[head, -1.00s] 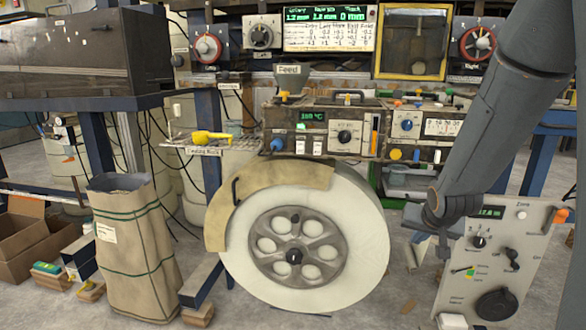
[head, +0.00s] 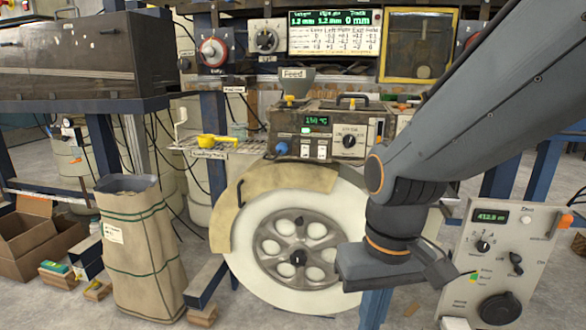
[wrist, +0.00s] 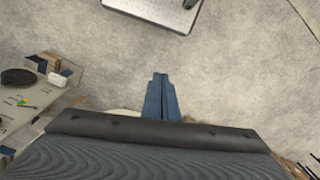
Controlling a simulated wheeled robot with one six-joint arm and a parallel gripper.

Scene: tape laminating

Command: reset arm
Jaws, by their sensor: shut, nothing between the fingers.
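My arm reaches in from the upper right of the head view, and its wrist hangs in front of the right side of the large white wheel (head: 262,288). My gripper (head: 375,312) shows there as blue fingers pointing down, cut off by the bottom edge. In the wrist view my gripper (wrist: 160,76) has its two blue fingers together, with nothing between them, above bare grey floor. My wrist hides part of the wheel.
A grey control panel (head: 459,268) stands close on the right. It also shows in the wrist view (wrist: 22,105). A brown bag (head: 140,250) and cardboard box (head: 38,240) are at left.

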